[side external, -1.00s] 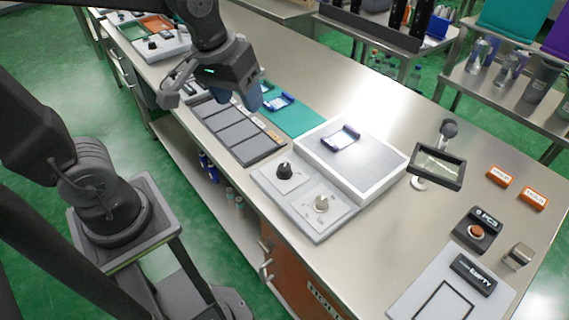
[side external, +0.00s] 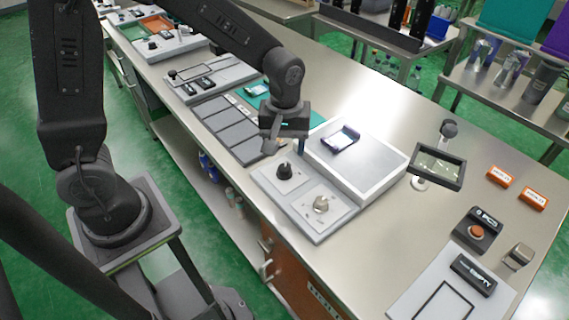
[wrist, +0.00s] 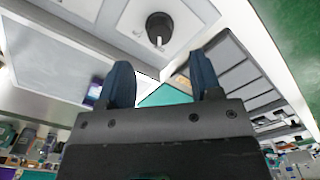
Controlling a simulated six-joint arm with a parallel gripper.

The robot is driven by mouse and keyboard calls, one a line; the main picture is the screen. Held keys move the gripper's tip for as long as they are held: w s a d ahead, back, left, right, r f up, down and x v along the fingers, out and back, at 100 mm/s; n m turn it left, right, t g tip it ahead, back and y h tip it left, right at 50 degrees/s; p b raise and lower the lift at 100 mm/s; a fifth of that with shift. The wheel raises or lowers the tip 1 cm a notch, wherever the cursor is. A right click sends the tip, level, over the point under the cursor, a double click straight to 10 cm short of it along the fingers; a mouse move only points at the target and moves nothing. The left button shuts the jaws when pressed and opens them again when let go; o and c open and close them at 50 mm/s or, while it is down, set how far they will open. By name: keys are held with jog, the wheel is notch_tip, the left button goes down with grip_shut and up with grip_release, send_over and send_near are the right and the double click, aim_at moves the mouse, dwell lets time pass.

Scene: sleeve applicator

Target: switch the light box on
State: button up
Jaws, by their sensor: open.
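The light box (side external: 370,172) is a white-framed box with a grey top panel on the bench; it also shows in the wrist view (wrist: 55,60). A blue-edged item (side external: 341,138) lies on its panel. The black knob also shows in the wrist view (wrist: 159,27), with a white pointer line. My gripper (side external: 285,150) is above and just behind the black knob, apart from it. In the wrist view its blue fingers (wrist: 156,88) are spread and empty.
A lens stand (side external: 437,166) stands right of the light box. Orange labelled blocks (side external: 499,176), a counter with a red button (side external: 477,231) and a white board (side external: 440,297) are farther right. Dark trays (side external: 228,130) and a teal mat (side external: 255,93) are to the left.

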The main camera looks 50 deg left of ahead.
aim_at(285, 166)
notch_tip(285, 166, down, 6)
jog(key=shift+f, duration=0.25)
jog(key=c, duration=0.9)
jog(key=shift+c, duration=0.2)
